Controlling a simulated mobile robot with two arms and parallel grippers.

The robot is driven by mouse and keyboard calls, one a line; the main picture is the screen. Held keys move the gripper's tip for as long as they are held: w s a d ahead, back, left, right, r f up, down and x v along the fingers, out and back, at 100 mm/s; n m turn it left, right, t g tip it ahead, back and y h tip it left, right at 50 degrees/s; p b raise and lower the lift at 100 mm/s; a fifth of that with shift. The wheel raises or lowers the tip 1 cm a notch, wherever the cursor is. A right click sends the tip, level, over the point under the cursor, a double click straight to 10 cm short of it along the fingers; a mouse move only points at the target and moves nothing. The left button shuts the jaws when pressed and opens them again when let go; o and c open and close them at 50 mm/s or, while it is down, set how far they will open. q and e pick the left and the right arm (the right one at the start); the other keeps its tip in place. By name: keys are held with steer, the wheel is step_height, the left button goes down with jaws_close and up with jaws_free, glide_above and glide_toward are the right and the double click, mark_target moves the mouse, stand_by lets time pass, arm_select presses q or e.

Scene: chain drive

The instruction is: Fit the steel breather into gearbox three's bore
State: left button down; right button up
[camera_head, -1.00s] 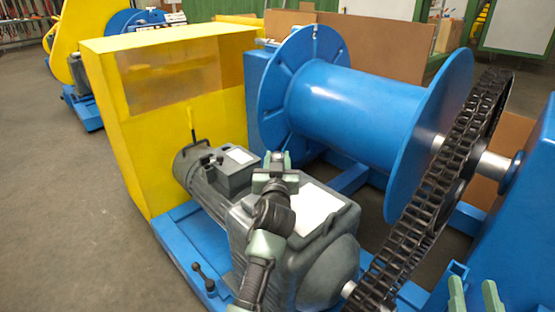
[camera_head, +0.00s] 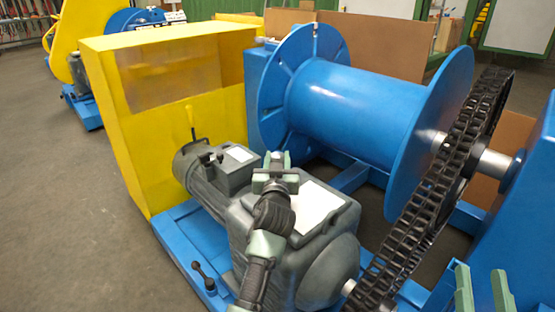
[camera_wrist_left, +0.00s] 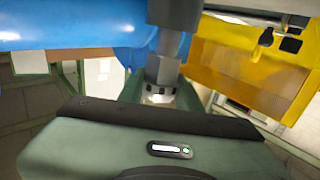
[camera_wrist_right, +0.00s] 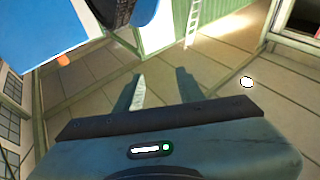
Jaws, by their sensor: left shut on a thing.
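The grey gearbox (camera_head: 330,255) stands in the lower middle of the head view, with a pale plate (camera_head: 315,208) on top. My left gripper (camera_head: 277,160) is over its motor-side end and shut on a small part. In the left wrist view a grey part with a bright steel collar, which looks like the steel breather (camera_wrist_left: 160,93), stands between the fingers. The bore does not show; I cannot tell whether the breather touches it. My right gripper (camera_head: 481,272) is open and empty at the lower right; its spread fingers show in the right wrist view (camera_wrist_right: 162,80).
A grey motor (camera_head: 195,170) joins the gearbox beside a yellow housing (camera_head: 135,130). A blue drum (camera_head: 350,110) stands behind. A black chain (camera_head: 430,210) runs up at the right, beside a blue frame (camera_head: 525,230). Open floor (camera_head: 60,200) lies at the left.

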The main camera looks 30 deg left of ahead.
steer(key=f, duration=0.1)
steer(key=f+g, duration=0.1)
steer(key=f+g+p, duration=0.1)
steer(key=shift+w+d+f+h, duration=0.15)
steer(key=shift+w+f+h, duration=0.25)
stand_by(0.9)
steer(key=shift+d+f+g, duration=0.1)
steer(key=shift+f+g, duration=0.4)
steer(key=shift+f, duration=0.35)
stand_by(1.5)
steer(key=shift+f+h, duration=0.3)
steer(key=shift+f, duration=0.05)
steer(key=shift+r, duration=0.15)
step_height(320, 180, up, 3)
steer(key=shift+s+f+t, duration=0.1)
steer(key=shift+t, duration=0.6)
stand_by(0.6)
